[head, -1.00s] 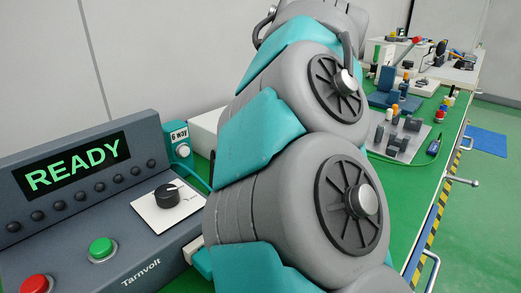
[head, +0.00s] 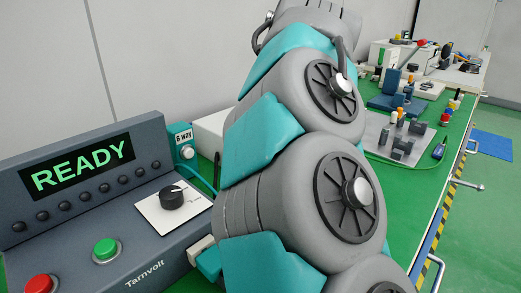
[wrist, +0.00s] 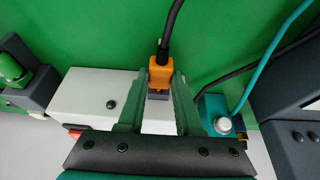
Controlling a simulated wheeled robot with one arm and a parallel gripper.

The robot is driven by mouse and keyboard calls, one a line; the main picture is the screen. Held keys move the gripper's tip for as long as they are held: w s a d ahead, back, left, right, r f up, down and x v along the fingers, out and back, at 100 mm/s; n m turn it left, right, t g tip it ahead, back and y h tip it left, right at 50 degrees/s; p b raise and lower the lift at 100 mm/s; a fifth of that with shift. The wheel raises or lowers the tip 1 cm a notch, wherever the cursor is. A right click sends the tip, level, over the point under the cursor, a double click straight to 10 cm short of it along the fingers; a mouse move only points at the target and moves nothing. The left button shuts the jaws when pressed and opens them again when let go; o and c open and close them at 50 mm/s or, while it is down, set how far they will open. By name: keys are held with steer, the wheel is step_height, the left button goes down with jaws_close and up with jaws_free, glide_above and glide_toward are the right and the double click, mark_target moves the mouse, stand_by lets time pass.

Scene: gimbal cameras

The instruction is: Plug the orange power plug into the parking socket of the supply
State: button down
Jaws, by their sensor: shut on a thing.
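The orange power plug (wrist: 160,72) is in the wrist view, between the two green fingers of my gripper (wrist: 160,84). The gripper is shut on it. A black cable runs from the plug to the top of the picture. A grey part (wrist: 158,95) shows just below the plug; I cannot tell whether it is a socket or part of the plug. A white box (wrist: 85,98) with a dark knob and a red switch lies under the fingers, possibly the supply. No parking socket can be made out clearly. In the head view my arm hides the gripper and plug.
A teal box (wrist: 215,112) with a teal cable stands close right of the fingers. The dark console (head: 60,225) reads READY and has a dial, red and green buttons. A grey plate with blocks (head: 385,140) lies farther along the green bench.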

steer(key=shift+w+a, duration=0.2)
steer(key=c, duration=0.5)
jaws_free()
steer(key=shift+v, duration=3.9)
